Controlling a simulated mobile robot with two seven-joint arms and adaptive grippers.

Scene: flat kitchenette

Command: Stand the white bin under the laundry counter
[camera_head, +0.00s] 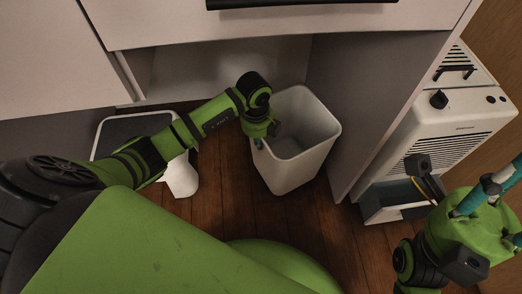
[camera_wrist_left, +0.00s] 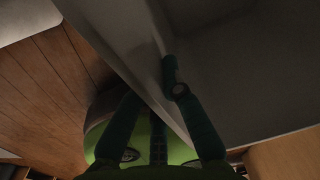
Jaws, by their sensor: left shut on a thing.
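The white bin (camera_head: 300,172) stands open-topped and looks roughly upright on or just above the wooden floor; I cannot tell which. It is at the front of the recess under the laundry counter (camera_head: 270,22), near the right side panel. My left gripper (camera_head: 259,143) is shut on the bin's left wall near the rim. In the left wrist view, one finger is inside the bin (camera_wrist_left: 230,85) and the other is outside its wall. My right gripper (camera_head: 495,187) shows in part at the right edge, away from the bin; its jaw opening is unclear.
The grey side panel (camera_head: 360,105) is close to the right of the bin. A white appliance with vents (camera_head: 445,140) stands beyond it. A white object with a dark top (camera_head: 135,130) is at the left, partly behind my left arm. Wooden floor (camera_head: 225,175) shows between.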

